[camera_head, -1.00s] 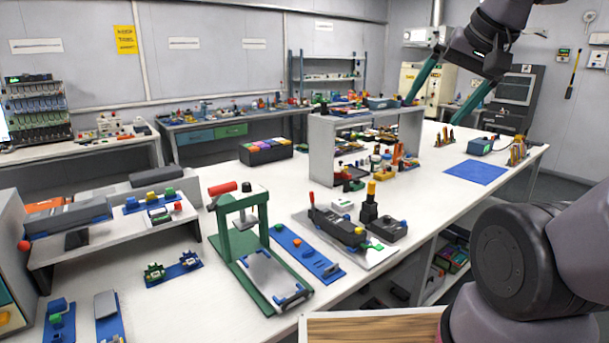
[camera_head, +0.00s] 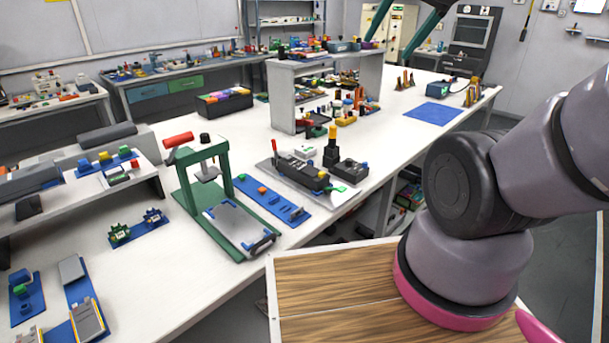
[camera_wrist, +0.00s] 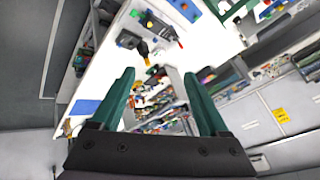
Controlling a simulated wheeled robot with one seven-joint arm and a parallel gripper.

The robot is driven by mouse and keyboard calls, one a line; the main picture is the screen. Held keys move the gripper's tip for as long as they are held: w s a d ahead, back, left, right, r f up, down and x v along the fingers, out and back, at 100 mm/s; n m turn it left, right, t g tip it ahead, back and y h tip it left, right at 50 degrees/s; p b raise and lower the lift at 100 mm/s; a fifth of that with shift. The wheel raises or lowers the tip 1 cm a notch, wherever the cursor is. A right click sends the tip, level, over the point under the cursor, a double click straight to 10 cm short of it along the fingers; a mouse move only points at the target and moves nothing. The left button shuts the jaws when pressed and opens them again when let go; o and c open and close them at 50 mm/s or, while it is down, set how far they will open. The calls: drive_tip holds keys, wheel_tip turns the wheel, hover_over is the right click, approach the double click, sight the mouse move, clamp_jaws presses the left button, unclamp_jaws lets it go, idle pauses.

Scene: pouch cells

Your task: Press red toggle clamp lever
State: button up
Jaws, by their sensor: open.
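A small upright red lever (camera_head: 274,146) stands at the left end of a dark clamp-like fixture (camera_head: 306,175) on a grey plate, mid-bench. A green press frame (camera_head: 222,165) left of it carries a red handle (camera_head: 178,139). Which of these is the toggle clamp is not certain. My gripper (camera_head: 392,44) is partly cut off at the top of the head view, its green fingers apart. It is well away from both fixtures. In the wrist view my gripper (camera_wrist: 158,73) is open and empty, with the bench beyond the fingers.
A grey shelf unit (camera_head: 283,95) with small parts stands behind the fixtures. A blue mat (camera_head: 433,113) lies right of it. Blue plates with small parts lie at the left front. A wooden-topped surface (camera_head: 330,285) is beneath my arm.

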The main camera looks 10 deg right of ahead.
drive_tip(key=shift+w+a+f, duration=0.1)
drive_tip(key=shift+w, duration=0.05)
drive_tip(key=c, duration=0.5)
drive_tip(key=shift+w+a+f+m+g+y, duration=0.3)
drive_tip(key=shift+w+a+f+g+y, duration=0.25)
drive_tip(key=shift+w+a+g, duration=0.25)
clamp_jaws()
drive_tip(key=w+a+f+m+g+y, duration=0.2)
drive_tip(key=w+a+f+m+y, duration=0.4)
drive_tip(key=w, duration=0.4)
drive_tip(key=w+a+f+m+g+y, duration=0.1)
drive_tip(key=w+a+f+m+y, duration=0.3)
drive_tip(key=w+f, duration=0.5)
drive_tip(key=w+d+f+m+t, duration=0.2)
drive_tip(key=w+f+m+t, duration=0.2)
drive_tip(key=f, duration=0.7)
drive_tip(key=w+d+f+m+t+h, duration=0.1)
drive_tip(key=w+d+f+m+t, duration=0.2)
drive_tip(key=w+f+m, duration=0.5)
drive_tip(key=w+f+t, duration=0.1)
drive_tip(key=w+f, duration=0.2)
drive_tip(key=f, duration=0.1)
drive_tip(key=shift+w+d+f, duration=0.25)
drive_tip(key=shift+w+d, duration=0.05)
drive_tip(key=shift+d, duration=0.05)
